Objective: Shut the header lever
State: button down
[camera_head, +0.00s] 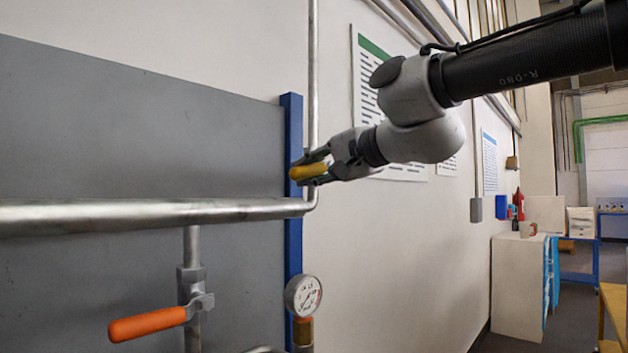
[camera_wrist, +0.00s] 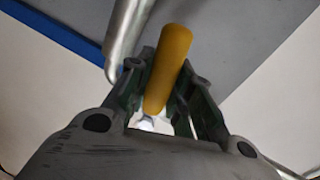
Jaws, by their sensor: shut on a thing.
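A lever with a yellow handle (camera_head: 307,172) is beside the blue post, just above the end of the thick horizontal pipe (camera_head: 150,214). My gripper (camera_head: 318,167) reaches it from the right and is shut on the yellow handle. In the wrist view the yellow handle (camera_wrist: 172,60) lies between the two fingers of my gripper (camera_wrist: 165,78), its rounded end sticking out past them. The lever's pivot and valve body are hidden. A second lever with an orange handle (camera_head: 147,325) is on a vertical pipe lower left, its handle pointing left, nearly level.
A round pressure gauge (camera_head: 303,295) stands below the pipe bend. A grey panel (camera_head: 130,120) and a blue post (camera_head: 293,240) are behind the pipes. A white cabinet (camera_head: 517,285) stands at the right. The space in front of the wall, right of the gauge, is clear.

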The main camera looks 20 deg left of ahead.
jog(key=shift+r+m+g, duration=0.3)
jog(key=shift+r+m, duration=0.45)
jog(key=shift+m, duration=0.25)
jog(key=shift+r, duration=0.1)
jog(key=c, duration=1.3)
grip_release()
jog(key=shift+o, duration=0.2)
jog(key=v, duration=1.2)
